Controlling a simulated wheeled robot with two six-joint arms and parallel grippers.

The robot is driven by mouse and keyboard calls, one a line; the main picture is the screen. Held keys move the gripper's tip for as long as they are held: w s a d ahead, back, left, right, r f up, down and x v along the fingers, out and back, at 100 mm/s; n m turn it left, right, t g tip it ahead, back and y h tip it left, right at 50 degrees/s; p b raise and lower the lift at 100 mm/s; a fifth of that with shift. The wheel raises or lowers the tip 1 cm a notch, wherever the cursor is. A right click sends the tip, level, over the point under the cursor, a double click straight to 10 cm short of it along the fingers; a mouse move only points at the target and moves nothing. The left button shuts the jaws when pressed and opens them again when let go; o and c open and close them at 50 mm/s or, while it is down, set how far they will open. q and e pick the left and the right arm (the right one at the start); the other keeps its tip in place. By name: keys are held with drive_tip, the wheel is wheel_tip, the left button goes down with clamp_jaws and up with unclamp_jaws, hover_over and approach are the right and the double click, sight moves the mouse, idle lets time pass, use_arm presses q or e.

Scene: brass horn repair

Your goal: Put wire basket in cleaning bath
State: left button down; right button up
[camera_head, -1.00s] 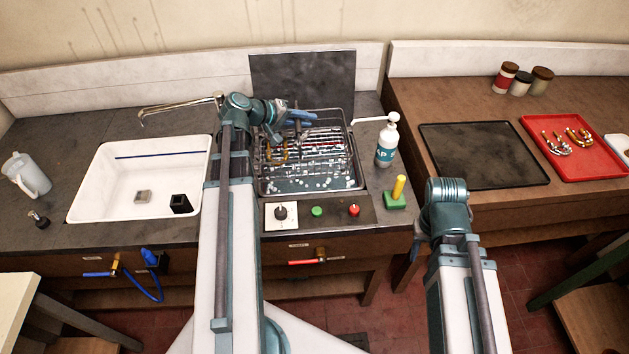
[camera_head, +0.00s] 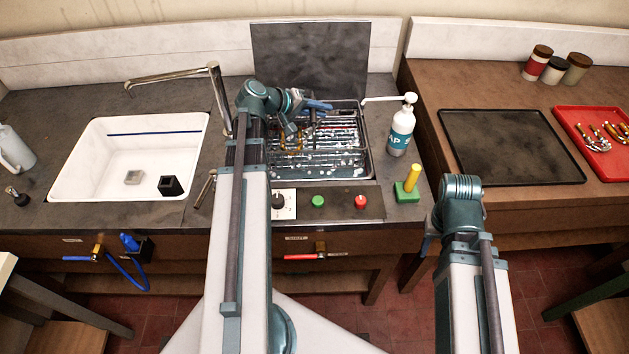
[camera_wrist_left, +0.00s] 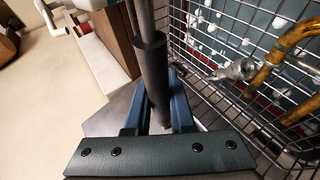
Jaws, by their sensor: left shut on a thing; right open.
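The wire basket (camera_head: 345,158) is at the cleaning bath (camera_head: 369,168), within its rim in the head view. It also shows at the right of the left wrist view (camera_wrist_left: 238,108), with brass pieces (camera_wrist_left: 290,52) inside and bluish liquid with white foam behind its mesh. I cannot tell how deep it sits. My left gripper (camera_head: 316,106) is over the basket's back part. In the left wrist view its blue fingers (camera_wrist_left: 160,112) are shut on the basket's dark handle grip (camera_wrist_left: 151,62). My right gripper (camera_head: 428,240) is low before the counter, mostly hidden by its arm, empty.
A white sink (camera_head: 95,185) with a tap (camera_head: 165,78) is left of the bath. A soap bottle (camera_head: 402,127) and a green block with a yellow handle (camera_head: 408,185) stand right of it. A control panel (camera_head: 340,203) lies in front. A dark tray (camera_head: 512,147) is further right.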

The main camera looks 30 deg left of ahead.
sight(320, 146)
use_arm(q)
wheel_tip(320, 146, down, 5)
drive_tip(key=b, duration=0.3)
use_arm(e)
wheel_tip(320, 146, down, 5)
drive_tip(key=shift+w+r, duration=0.1)
use_arm(q)
drive_tip(key=shift+b, duration=0.3)
wheel_tip(320, 146, down, 10)
drive_tip(key=b, duration=1)
drive_tip(key=shift+r, duration=0.1)
use_arm(e)
wheel_tip(320, 146, down, 10)
use_arm(q)
drive_tip(key=shift+f, duration=0.2)
drive_tip(key=c, duration=0.8)
unclamp_jaws()
drive_tip(key=shift+r, duration=0.1)
drive_tip(key=shift+o, duration=0.2)
